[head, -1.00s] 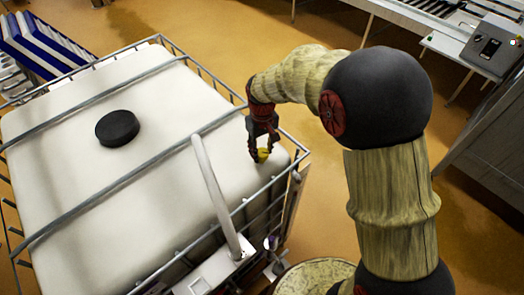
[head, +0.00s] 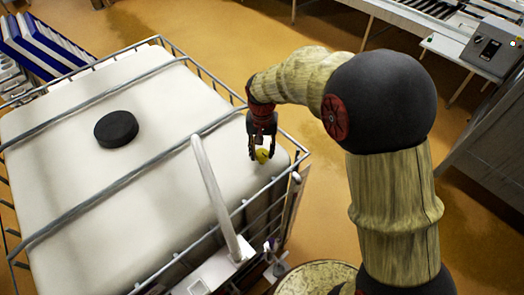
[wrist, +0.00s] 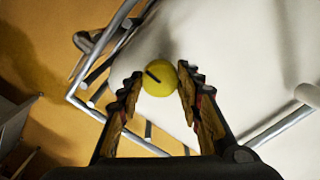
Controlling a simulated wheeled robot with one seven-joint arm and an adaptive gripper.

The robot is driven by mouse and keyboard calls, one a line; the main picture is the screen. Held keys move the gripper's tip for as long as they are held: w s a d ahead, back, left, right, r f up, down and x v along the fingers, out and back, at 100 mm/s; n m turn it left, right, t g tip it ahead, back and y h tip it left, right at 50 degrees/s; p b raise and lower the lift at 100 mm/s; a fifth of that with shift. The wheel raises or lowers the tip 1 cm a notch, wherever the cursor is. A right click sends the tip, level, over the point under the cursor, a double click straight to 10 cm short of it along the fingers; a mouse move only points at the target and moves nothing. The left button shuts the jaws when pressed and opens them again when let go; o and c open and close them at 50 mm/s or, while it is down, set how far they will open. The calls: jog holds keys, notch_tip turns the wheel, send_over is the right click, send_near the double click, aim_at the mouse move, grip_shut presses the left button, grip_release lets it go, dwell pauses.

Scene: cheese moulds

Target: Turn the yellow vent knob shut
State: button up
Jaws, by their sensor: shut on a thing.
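The yellow vent knob (head: 262,155) sits on the white tank top (head: 110,190), near its right corner. In the wrist view the knob (wrist: 160,77) is round, with a dark slanting line on its face. My gripper (head: 261,157) reaches down over it and is shut on it. In the wrist view one finger is on each side of the knob, at the fingertips (wrist: 158,82). The knob's underside is hidden.
A metal cage (head: 75,211) with crossbars surrounds the tank. A white pipe (head: 215,197) rises close to the knob. A control box (head: 492,47) and a conveyor stand at the upper right.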

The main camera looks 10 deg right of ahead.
aim_at(262, 152)
dwell(0.3)
jog(key=o, duration=1.1)
jog(key=shift+c, duration=0.2)
jog(key=shift+o, duration=0.5)
notch_tip(262, 152, up, 12)
jog(key=shift+w, duration=0.1)
